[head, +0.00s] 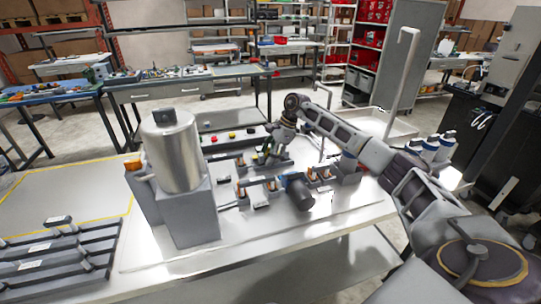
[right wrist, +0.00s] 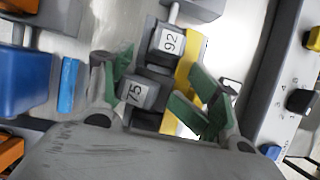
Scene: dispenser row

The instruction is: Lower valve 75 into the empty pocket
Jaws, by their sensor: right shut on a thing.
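Valve 75 (right wrist: 138,92), a dark grey block with a white "75" label, sits between the green-padded fingers of my right gripper (right wrist: 162,78) in the right wrist view, close to the left finger. In the head view my right gripper (head: 272,155) is low over the back of the table's dispenser row. The valve is too small to make out there. My right gripper is shut on valve 75. A similar block labelled 92 (right wrist: 170,42) stands just beyond it. I cannot make out the empty pocket. My left gripper is not in view.
A large silver tank (head: 173,150) on a grey box stands left of the row. A dark cylinder (head: 298,190) lies in front of my right gripper. A grey rack (head: 60,255) is at front left. A numbered panel with knobs (right wrist: 290,95) is right of the fingers.

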